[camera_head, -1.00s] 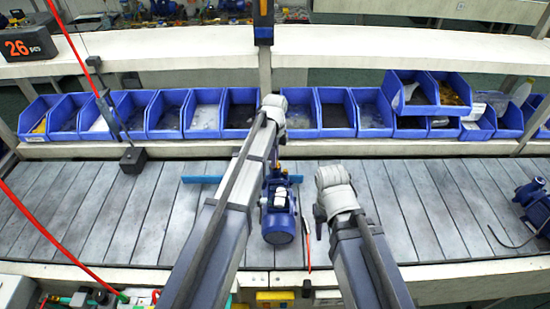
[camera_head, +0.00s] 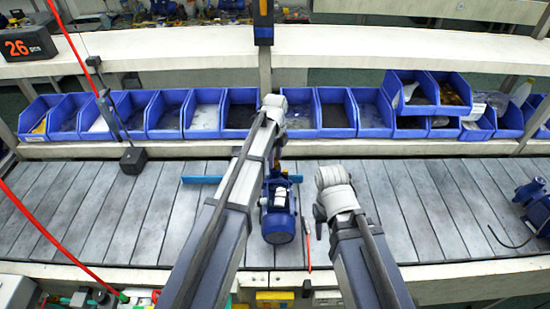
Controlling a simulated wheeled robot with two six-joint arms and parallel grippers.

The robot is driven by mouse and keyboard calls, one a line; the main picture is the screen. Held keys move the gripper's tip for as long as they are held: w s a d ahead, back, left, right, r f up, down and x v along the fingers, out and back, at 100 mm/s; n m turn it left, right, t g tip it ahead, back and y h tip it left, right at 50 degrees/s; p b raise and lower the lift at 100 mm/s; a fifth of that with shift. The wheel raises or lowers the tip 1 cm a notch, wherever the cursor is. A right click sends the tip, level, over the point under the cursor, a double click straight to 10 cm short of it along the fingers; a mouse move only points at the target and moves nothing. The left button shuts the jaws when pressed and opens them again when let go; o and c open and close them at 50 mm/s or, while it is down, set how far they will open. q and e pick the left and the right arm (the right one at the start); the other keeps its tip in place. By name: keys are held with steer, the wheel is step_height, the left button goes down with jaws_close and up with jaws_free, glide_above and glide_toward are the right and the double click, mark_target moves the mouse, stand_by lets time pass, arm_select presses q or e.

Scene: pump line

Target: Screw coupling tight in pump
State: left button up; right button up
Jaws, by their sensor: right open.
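The blue pump (camera_head: 279,222) lies on the grey slatted conveyor, between my two arms. Its round motor end faces me, and a white part shows on its top. My left arm reaches over the pump's left side to its far end. The left gripper is hidden behind the arm and wrist, so I cannot see its jaws. My right gripper (camera_head: 318,222) is to the right of the pump, apart from it, with only a small dark part showing beside the wrist. It is open. I cannot make out the coupling.
A row of blue bins (camera_head: 171,114) stands behind the conveyor (camera_head: 100,215). Another blue pump (camera_head: 537,207) with a cable lies at the far right. A blue bar (camera_head: 201,180) lies left of the pump. A red cord (camera_head: 50,240) crosses the left side.

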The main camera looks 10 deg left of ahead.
arm_select(q)
steer(key=shift+o, duration=0.3)
steer(key=shift+n, duration=1.7)
steer(key=n, duration=0.3)
steer(key=shift+n, duration=0.3)
steer(key=shift+n, duration=1.7)
